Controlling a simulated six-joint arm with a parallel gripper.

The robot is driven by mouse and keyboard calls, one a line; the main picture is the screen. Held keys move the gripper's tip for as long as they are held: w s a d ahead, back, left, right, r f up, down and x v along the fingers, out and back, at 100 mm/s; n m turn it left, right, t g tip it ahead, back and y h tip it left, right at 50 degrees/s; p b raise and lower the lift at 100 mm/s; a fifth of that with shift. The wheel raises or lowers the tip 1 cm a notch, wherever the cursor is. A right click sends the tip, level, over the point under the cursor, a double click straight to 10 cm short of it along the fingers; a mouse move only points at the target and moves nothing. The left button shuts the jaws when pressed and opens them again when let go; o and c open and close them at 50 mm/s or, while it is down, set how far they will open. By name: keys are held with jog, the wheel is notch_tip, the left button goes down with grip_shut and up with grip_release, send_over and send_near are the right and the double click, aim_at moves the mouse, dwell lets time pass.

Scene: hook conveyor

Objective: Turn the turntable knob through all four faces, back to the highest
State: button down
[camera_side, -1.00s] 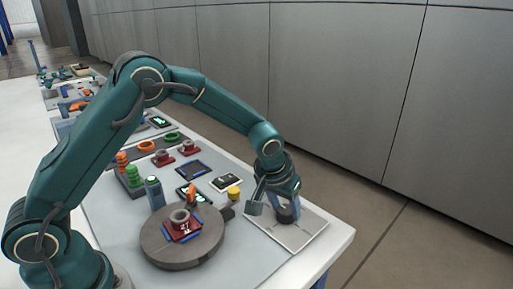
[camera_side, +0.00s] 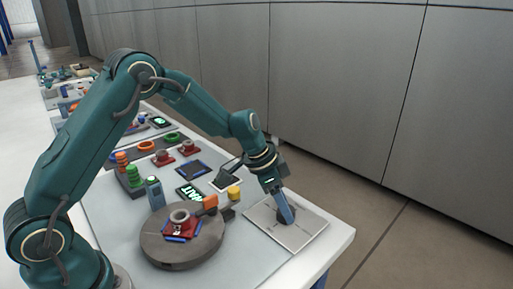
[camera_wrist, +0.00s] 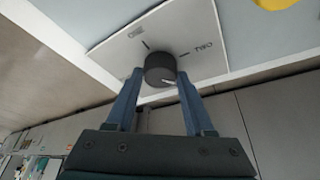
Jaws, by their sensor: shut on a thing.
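The dark round knob (camera_wrist: 160,66) stands on a pale plate (camera_wrist: 205,20) with printed labels; its light index mark is on the lower right side of it in the wrist view. My gripper (camera_wrist: 160,76) has one blue finger on each side of the knob and is shut on it. In the side view my gripper (camera_side: 286,217) reaches down, tilted, to the plate and hides most of the knob. The grey round turntable (camera_side: 165,252) carries a red piece (camera_side: 179,231) with a grey ring on top and blue strips around it.
The table's right edge is close to the plate.

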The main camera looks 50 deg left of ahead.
jog(key=m+g, duration=0.1)
jog(key=m, duration=0.2)
jog(key=shift+a+m+h, duration=0.15)
jog(key=shift+m+h, duration=0.25)
jog(key=shift+w+m+g+h, duration=0.15)
jog(key=shift+m+g, duration=0.25)
jog(key=shift+m, duration=0.55)
jog(key=shift+s+m+g+h, duration=0.15)
jog(key=shift+m+g, duration=0.25)
jog(key=shift+m, duration=0.55)
jog(key=shift+w+f, duration=0.1)
jog(key=shift+c, duration=1.4)
grip_release()
jog(key=shift+a+r, duration=0.15)
jog(key=shift+r, duration=0.35)
jog(key=shift+v, duration=2.05)
